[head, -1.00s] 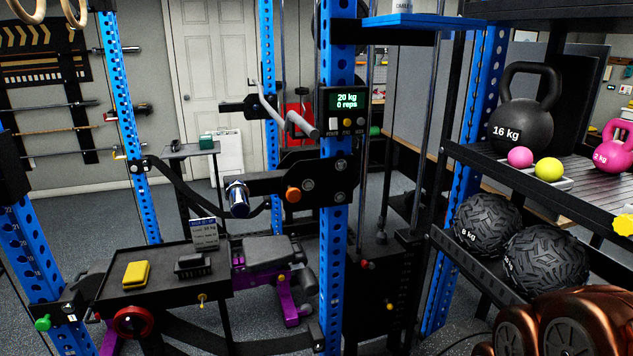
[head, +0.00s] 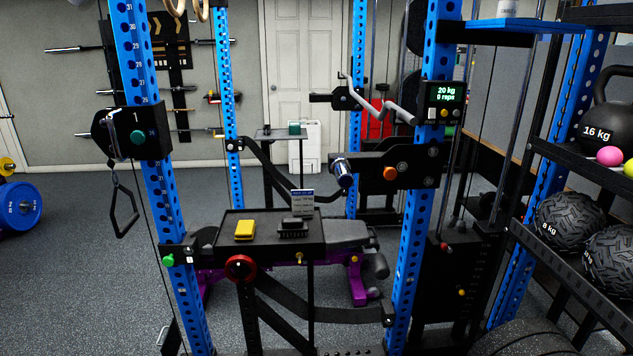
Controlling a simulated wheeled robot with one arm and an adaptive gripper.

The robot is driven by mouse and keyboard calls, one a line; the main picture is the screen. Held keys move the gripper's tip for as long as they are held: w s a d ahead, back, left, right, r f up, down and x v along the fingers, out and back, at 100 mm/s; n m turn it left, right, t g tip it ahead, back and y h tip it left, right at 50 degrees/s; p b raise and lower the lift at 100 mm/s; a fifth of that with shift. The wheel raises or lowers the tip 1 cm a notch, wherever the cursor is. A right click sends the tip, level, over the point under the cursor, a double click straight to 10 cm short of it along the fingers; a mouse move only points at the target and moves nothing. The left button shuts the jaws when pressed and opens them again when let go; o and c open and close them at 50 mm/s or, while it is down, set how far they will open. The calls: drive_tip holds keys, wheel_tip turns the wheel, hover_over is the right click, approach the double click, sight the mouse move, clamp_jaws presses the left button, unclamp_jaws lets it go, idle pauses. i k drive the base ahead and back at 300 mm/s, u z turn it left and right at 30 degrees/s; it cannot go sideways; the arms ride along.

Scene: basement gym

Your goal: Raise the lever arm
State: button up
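A small display (head: 444,95) on the upright reads 20 kg, 0 reps. My gripper is not in view.
A black tray (head: 225,247) with a yellow block (head: 244,230) stands between the uprights, in front of the purple bench (head: 357,280). A cable handle (head: 123,205) hangs from the left upright (head: 150,190). A shelf with kettlebell (head: 598,133) and balls is right. Floor at left (head: 70,280) is clear.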

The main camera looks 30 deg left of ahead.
sight(342, 165)
drive_tip(key=k, duration=0.35)
drive_tip(key=u, duration=1.15)
drive_tip(key=i, duration=0.5)
drive_tip(key=k, duration=0.5)
drive_tip(key=z, duration=0.7)
drive_tip(key=i, duration=0.85)
drive_tip(key=u, duration=0.95)
